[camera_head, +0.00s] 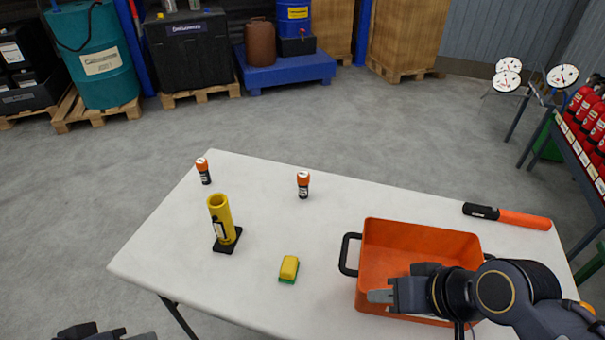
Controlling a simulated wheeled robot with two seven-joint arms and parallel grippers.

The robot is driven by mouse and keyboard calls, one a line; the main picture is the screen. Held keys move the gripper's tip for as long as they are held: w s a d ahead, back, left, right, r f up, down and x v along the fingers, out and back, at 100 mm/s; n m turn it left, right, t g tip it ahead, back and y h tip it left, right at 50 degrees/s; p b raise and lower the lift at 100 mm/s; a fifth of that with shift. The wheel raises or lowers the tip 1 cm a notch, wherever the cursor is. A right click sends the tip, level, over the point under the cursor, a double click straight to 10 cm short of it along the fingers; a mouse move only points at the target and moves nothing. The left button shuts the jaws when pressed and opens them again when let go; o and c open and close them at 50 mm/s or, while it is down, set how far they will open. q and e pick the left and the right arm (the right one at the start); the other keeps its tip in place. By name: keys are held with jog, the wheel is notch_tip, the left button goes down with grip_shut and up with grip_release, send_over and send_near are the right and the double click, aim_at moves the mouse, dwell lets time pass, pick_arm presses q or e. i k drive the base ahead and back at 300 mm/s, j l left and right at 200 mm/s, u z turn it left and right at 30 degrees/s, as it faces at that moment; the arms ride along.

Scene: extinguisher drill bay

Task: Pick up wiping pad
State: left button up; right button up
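The wiping pad (289,267), a small block with a yellow top and a green underside, lies on the white table (265,215) near its front edge. It is left of the orange tray and touches nothing but the table. My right gripper (376,296) is over the front left part of the orange tray, to the right of the pad and apart from it. It points left; its fingers are seen edge-on, so its opening is unclear. Only dark parts of my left gripper (92,331) show at the bottom left edge, off the table.
The orange tray (420,233) with a black handle stands right of the pad. An orange-black baton (510,217) lies at the right.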

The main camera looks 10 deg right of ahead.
aim_at(289, 274)
jog(key=i+j+z, duration=0.2)
jog(key=j, duration=0.3)
jog(key=j+z, duration=0.15)
jog(key=j, duration=0.35)
jog(key=i+j+z, duration=0.2)
jog(key=j, duration=0.3)
jog(key=k, duration=0.05)
